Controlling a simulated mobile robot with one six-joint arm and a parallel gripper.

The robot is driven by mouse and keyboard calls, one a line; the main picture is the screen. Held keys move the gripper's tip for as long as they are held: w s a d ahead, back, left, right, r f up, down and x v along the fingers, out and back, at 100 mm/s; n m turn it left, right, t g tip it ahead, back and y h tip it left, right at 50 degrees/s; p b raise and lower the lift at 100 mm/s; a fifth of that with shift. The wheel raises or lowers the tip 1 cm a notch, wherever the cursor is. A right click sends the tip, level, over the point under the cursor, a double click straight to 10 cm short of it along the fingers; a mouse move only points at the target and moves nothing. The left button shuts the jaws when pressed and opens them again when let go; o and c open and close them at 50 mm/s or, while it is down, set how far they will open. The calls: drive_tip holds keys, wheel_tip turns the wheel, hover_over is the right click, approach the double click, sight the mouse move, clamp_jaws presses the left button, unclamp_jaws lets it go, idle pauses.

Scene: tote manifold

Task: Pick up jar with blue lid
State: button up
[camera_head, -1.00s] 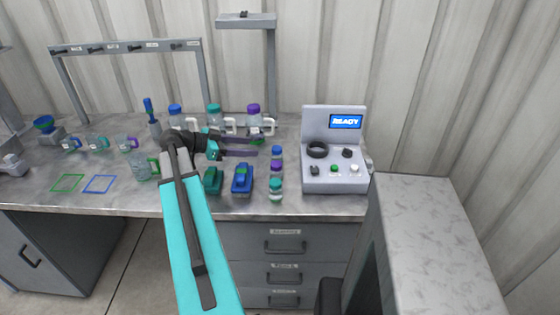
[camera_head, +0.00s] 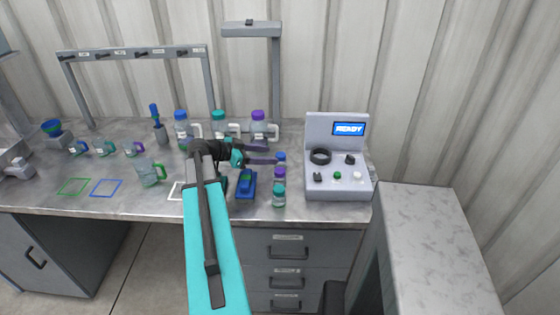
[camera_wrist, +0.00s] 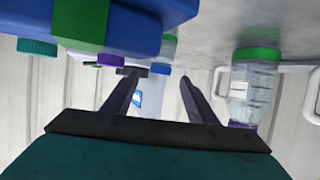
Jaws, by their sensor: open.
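The small clear jar with a blue lid (camera_head: 281,158) stands at the back of a short row of jars, behind one with a purple lid (camera_head: 280,173) and one with a teal lid (camera_head: 279,188). My gripper (camera_head: 273,154) is open and level, its fingers pointing right, with the tips close to the blue-lidded jar. In the wrist view, where the bench is at the top, the blue lid (camera_wrist: 160,68) shows between the fingertips of my gripper (camera_wrist: 160,76). Contact cannot be told. A larger bottle with a blue lid (camera_head: 180,115) stands farther back left.
A blue block-like device (camera_head: 246,184) sits left of the row; it looms in the wrist view (camera_wrist: 150,30). Handled bottles stand behind, one (camera_wrist: 252,90) near the right finger. A control console (camera_head: 338,185) stands right. Several small mugs are left.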

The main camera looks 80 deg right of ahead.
sight(280, 155)
drive_tip(key=shift+s+d+f, duration=0.3)
drive_tip(key=shift+s+d, duration=0.05)
drive_tip(key=shift+s, duration=0.2)
drive_tip(key=shift+s+d+f+p, duration=0.1)
drive_tip(key=shift+s+d+p, duration=0.4)
drive_tip(key=shift+s+p, duration=0.25)
drive_tip(key=shift+p+x, duration=0.75)
drive_tip(key=shift+x, duration=0.45)
drive_tip(key=shift+s+d+f, duration=0.3)
drive_tip(key=shift+s, duration=0.05)
drive_tip(key=c, duration=1.2)
drive_tip(key=shift+o, duration=0.2)
